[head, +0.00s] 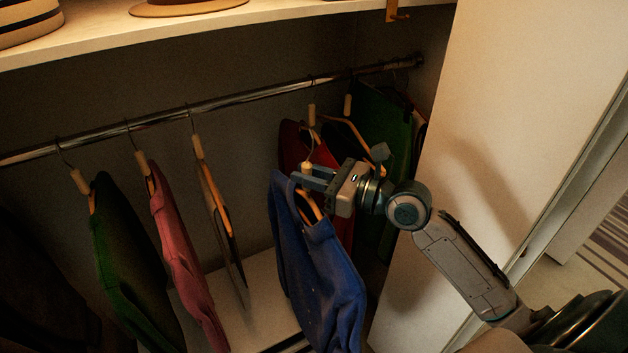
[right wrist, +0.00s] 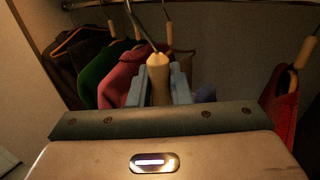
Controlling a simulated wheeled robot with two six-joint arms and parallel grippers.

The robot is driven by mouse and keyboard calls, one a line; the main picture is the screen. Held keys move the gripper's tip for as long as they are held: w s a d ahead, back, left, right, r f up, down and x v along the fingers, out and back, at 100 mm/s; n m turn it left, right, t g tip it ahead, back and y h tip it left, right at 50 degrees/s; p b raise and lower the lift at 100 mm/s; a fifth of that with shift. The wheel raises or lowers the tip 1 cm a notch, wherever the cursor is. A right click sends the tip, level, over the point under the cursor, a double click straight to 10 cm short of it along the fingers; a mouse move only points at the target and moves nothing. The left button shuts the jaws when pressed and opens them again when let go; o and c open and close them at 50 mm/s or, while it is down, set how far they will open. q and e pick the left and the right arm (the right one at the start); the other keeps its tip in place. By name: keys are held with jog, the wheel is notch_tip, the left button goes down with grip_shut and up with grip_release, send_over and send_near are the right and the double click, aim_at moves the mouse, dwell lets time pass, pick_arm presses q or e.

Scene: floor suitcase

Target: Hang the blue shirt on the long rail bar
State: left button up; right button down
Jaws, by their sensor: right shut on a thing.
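The blue shirt (head: 318,270) hangs on a wooden hanger in front of the long rail bar (head: 220,102) in the head view. My right gripper (head: 304,174) is shut on the wooden neck of this hanger, below its hook. In the right wrist view the hanger neck (right wrist: 160,82) stands upright between the fingers, and the hook rises from it toward the rail. The hook is below the bar in the head view; I cannot tell whether it touches anything. The shirt is mostly hidden in the wrist view. My left gripper is not in view.
On the rail hang a green garment (head: 128,265), a pink one (head: 180,245), a thin dark one (head: 225,225), a red one (head: 290,145) and a green one (head: 378,120). A shelf (head: 300,14) with hats is above. A pale panel (head: 520,100) stands at right.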

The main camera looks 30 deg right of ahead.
jog(key=shift+w+a+r, duration=0.1)
jog(key=shift+w, duration=1.95)
jog(key=w+f+b, duration=0.1)
jog(key=w+f, duration=0.1)
jog(key=w, duration=1.9)
jog(key=shift+w+a+f+b, duration=0.3)
jog(key=shift+w+a+f, duration=0.05)
jog(key=shift+w+f, duration=0.05)
jog(key=shift+f, duration=0.3)
jog(key=c, duration=1.3)
grip_release()
jog(key=shift+o, duration=0.2)
jog(key=shift+f, duration=0.1)
jog(key=shift+s, duration=0.1)
